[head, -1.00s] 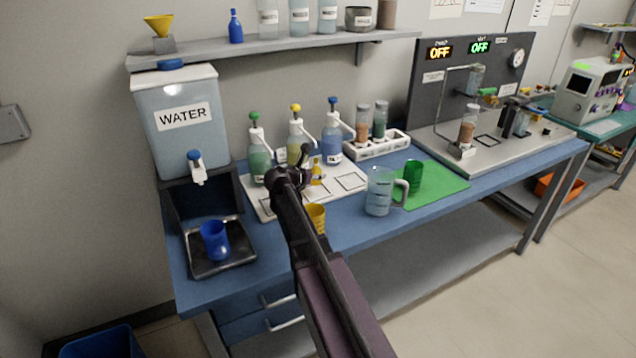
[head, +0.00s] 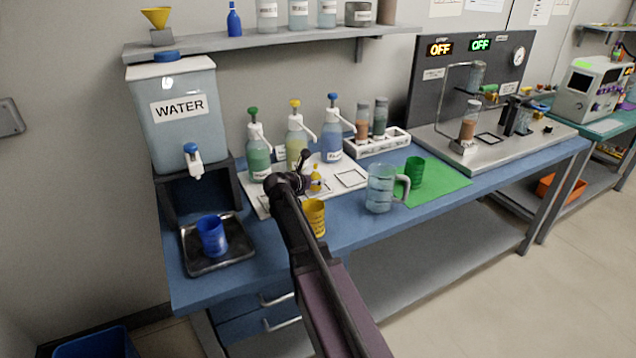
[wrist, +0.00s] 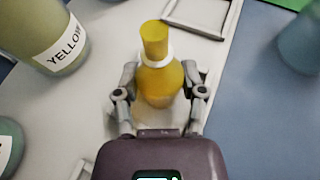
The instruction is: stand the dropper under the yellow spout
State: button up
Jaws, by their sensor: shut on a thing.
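The dropper is a small yellow bottle (wrist: 161,82) with a yellow cap and a white collar. In the wrist view it is between the two fingers of my gripper (wrist: 160,92), which is shut on it. In the head view the dropper (head: 315,180) shows just right of my gripper (head: 302,172), which partly hides it, over the white tray (head: 352,179). The bottle with the yellow spout (head: 297,140) stands behind, up and left of the dropper. Its label, YELLOW (wrist: 58,42), shows at the upper left of the wrist view. I cannot tell whether the dropper touches the tray.
Green (head: 258,150) and blue (head: 333,140) pump bottles flank the yellow one. A yellow cup (head: 313,217) stands in front of the tray. A clear jug (head: 380,190) and green cup (head: 415,172) stand to the right. A blue cup (head: 211,236) is on the left.

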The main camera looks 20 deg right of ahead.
jog(key=shift+f, duration=0.2)
jog(key=o, duration=0.9)
jog(key=shift+r, duration=0.1)
jog(key=shift+r, duration=0.1)
jog(key=shift+r, duration=0.1)
jog(key=p+v, duration=0.4)
jog(key=v, duration=0.6)
jog(key=shift+s+a+r, duration=0.1)
jog(key=shift+a+r, duration=0.05)
jog(key=shift+a, duration=0.1)
jog(key=shift+s+a+r+p, duration=0.1)
jog(key=shift+s+a+p, duration=0.1)
jog(key=shift+a, duration=0.1)
jog(key=shift+s+a+r+p, duration=0.1)
jog(key=shift+a+p, duration=0.05)
jog(key=shift+a, duration=0.15)
